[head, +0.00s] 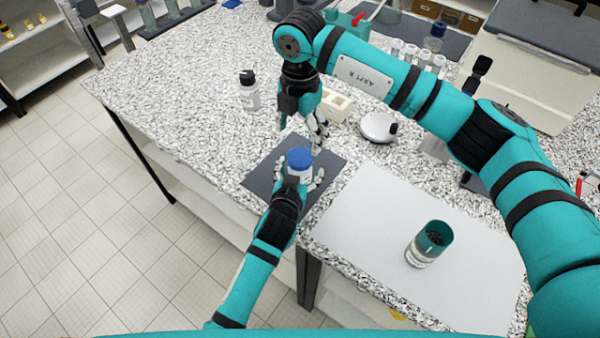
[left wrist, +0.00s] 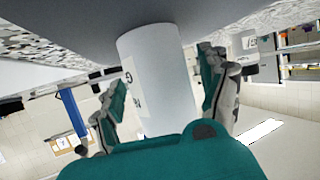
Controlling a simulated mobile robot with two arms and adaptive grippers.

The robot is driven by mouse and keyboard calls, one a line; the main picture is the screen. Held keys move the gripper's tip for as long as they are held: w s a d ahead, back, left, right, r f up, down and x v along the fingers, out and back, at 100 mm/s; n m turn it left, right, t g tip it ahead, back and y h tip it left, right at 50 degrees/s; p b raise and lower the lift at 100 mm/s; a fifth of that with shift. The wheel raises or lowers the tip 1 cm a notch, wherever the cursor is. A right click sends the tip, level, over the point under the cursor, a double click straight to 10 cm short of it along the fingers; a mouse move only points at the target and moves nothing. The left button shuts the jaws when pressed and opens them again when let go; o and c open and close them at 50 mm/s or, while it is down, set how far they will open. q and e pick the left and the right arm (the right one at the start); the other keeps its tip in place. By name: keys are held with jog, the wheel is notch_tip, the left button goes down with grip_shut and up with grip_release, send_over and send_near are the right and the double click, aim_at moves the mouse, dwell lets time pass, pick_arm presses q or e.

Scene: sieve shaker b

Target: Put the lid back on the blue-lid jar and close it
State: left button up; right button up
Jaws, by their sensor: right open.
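The blue-lid jar (head: 301,175) stands upright on a dark grey mat (head: 335,164) near the bench's front edge. Its blue lid (head: 299,158) sits on top; whether it is screwed tight cannot be told. My left gripper (head: 298,181) reaches in low from the front, its fingers on either side of the jar. In the left wrist view the white jar body (left wrist: 160,80) stands between the spread fingers (left wrist: 162,95), with narrow gaps. My right gripper (head: 303,128) is open and empty, pointing down just behind the jar and lid.
A teal-topped jar (head: 422,256) stands on the white sheet (head: 360,220) at right. A black-capped bottle (head: 249,92) is behind left. A cream block (head: 335,106) and a round white device (head: 378,127) lie behind right. The bench left of the mat is clear.

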pick_arm(q)
grip_shut()
pick_arm(e)
jog(key=n, duration=3.1)
jog(key=shift+n, duration=0.4)
jog(key=n, duration=0.8)
jog(key=shift+n, duration=0.3)
jog(key=n, duration=0.4)
jog(key=shift+n, duration=0.3)
